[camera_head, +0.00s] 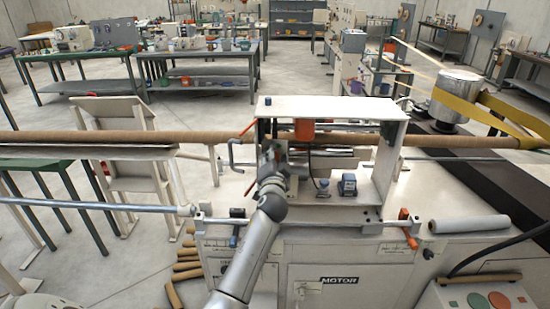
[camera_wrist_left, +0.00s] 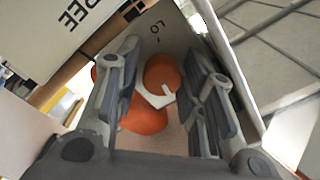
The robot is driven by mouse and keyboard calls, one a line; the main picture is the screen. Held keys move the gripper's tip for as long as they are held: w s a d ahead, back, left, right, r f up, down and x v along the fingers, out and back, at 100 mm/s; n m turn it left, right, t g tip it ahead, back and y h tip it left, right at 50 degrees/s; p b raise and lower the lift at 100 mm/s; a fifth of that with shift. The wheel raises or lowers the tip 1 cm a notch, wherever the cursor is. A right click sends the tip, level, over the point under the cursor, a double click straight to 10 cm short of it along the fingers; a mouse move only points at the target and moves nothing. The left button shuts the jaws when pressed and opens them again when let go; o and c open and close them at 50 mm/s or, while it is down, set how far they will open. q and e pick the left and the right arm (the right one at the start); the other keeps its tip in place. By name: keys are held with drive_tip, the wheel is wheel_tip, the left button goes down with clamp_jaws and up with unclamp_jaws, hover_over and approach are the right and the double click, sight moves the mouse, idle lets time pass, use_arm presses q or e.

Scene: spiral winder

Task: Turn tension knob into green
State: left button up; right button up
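In the left wrist view, an orange knob (camera_wrist_left: 160,72) with a white pointer piece (camera_wrist_left: 155,97) sits on a pale panel marked "LO". More orange shows below it, partly behind my left finger. My left gripper (camera_wrist_left: 163,62) is open, its two grey fingers on either side of the knob; I cannot tell whether they touch it. No green mark shows on the visible part of the panel. In the head view, my left gripper (camera_head: 271,155) is at the left side of the white machine housing (camera_head: 335,107) and hides the knob. My right gripper is not in view.
A red-orange lever (camera_head: 405,222) and a pale roll (camera_head: 468,224) lie to the right.

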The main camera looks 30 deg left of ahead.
use_arm(q)
drive_tip(key=shift+s+d, duration=0.1)
drive_tip(key=v, duration=1.1)
drive_tip(key=shift+s+d, duration=0.15)
drive_tip(key=shift+s, duration=0.2)
drive_tip(key=shift+f, duration=0.1)
